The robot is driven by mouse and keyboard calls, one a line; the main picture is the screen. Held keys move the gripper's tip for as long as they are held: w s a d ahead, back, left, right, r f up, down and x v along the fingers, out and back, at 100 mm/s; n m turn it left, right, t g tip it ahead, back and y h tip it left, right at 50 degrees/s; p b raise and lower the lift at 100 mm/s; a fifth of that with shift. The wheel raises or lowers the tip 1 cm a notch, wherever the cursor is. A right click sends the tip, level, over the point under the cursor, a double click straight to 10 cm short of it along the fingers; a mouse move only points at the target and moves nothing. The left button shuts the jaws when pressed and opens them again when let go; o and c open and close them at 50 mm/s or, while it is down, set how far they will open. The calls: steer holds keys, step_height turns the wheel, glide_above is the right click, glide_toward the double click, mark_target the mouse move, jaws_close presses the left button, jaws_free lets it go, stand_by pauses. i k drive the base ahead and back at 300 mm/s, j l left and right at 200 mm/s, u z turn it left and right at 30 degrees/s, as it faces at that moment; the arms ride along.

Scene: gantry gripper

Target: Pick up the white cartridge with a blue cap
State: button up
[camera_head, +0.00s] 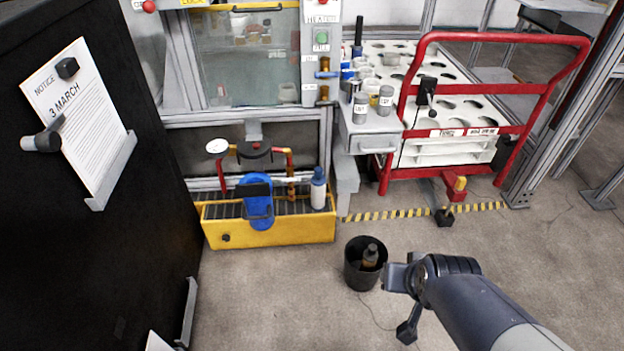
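The white cartridge with a blue cap (318,188) stands upright at the right end of the yellow tray (268,235), on its dark ribbed top. A larger blue canister (256,199) with a dark part across it is to its left. My gripper (398,280) is at the lower right, at the end of my grey arm, well apart from the cartridge and to its lower right. Its fingers are not clear enough to tell whether they are open or shut. I see nothing held in it.
A black bin (362,264) with a brown bottle (370,255) inside stands on the floor left of my gripper. A red-framed cart (425,170) and a small grey shelf (372,130) with jars stand behind. A black cabinet (90,230) fills the left. Open floor lies in front of the tray.

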mark_target(318, 181)
steer(key=i+j, duration=1.15)
